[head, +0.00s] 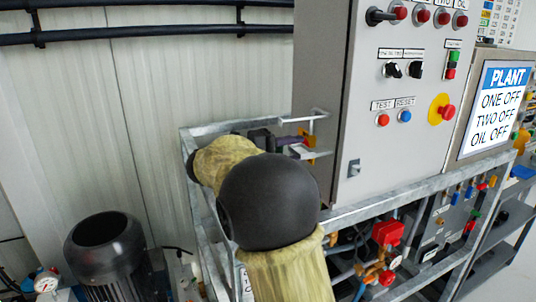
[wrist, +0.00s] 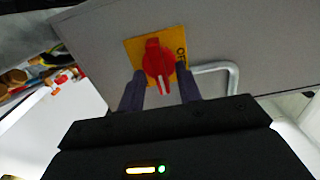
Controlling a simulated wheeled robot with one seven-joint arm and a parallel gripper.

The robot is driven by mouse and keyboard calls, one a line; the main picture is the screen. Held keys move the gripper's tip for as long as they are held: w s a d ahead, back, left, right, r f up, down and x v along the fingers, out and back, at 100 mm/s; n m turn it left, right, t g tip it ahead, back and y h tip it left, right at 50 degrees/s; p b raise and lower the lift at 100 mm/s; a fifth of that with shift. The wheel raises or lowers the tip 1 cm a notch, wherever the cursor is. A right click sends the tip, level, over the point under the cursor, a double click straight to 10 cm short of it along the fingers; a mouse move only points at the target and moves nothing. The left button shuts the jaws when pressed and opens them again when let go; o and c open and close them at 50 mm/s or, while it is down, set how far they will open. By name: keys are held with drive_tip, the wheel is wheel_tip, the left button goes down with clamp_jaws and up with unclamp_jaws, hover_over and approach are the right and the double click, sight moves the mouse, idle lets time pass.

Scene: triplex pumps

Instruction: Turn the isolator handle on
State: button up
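The isolator handle (wrist: 157,62) is red and sits on a yellow plate (wrist: 183,76) on the grey cabinet's side. The plate bears the letters OFF at its right, partly cut off by a fingertip. My gripper (wrist: 160,84) is open, with one dark finger on each side of the lower part of the handle. Gaps show between the fingers and the handle; I cannot tell whether either touches it. In the head view my gripper (head: 293,148) is at the cabinet's left side, mostly hidden behind my arm. A sliver of the yellow plate (head: 309,139) shows there.
The grey cabinet (head: 345,150) carries buttons and switches on its front. A metal frame (head: 390,203) surrounds its base, and a bent bar (wrist: 232,72) stands right of the handle. A dark motor (head: 103,250) is at lower left. A screen (head: 497,105) reads PLANT, ONE OFF, TWO OFF, OIL OFF.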

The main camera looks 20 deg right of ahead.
drive_tip(key=a, duration=1.7)
drive_tip(key=shift+s, duration=0.3)
